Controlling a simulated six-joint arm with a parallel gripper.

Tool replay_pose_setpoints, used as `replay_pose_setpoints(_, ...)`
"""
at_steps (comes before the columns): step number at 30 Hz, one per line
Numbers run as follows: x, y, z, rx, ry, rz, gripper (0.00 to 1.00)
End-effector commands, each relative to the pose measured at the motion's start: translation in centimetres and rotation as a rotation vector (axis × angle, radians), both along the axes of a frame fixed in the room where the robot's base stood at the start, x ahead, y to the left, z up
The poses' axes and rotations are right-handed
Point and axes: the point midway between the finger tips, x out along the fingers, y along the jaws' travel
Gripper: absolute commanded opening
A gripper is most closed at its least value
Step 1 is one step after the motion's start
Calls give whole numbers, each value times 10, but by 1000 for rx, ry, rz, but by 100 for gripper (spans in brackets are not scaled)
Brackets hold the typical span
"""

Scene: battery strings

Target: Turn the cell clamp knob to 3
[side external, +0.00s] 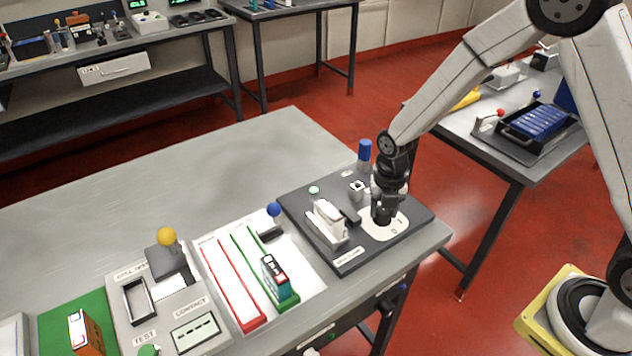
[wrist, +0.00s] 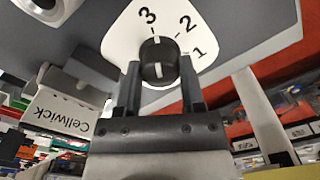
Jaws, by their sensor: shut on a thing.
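The cell clamp knob (wrist: 158,58) is black with a white line on it. It stands on a white dial plate (wrist: 122,42) marked 1, 2 and 3 in the wrist view. The line points up in the picture, close to the tick beside the 3. My gripper (wrist: 158,72) is shut on the knob, one finger on each side. In the side view my gripper (side external: 382,218) points down over the white plate (side external: 400,226) on the dark board (side external: 352,264) and mostly hides the knob.
A white clamp (side external: 327,222) stands left of my gripper on the board. A blue-topped post (side external: 364,152) and a small grey block (side external: 357,188) stand behind it. A battery cell (side external: 278,280) sits in the green-edged lane farther left. The table's back left is clear.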

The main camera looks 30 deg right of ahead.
Motion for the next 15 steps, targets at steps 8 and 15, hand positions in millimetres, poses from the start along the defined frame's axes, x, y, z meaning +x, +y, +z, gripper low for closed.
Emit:
replay_pose_setpoints(8, 2, 0, 1, 1, -6, 32, 3)
replay_pose_setpoints(15, 2, 0, 1, 0, -6, 112, 3)
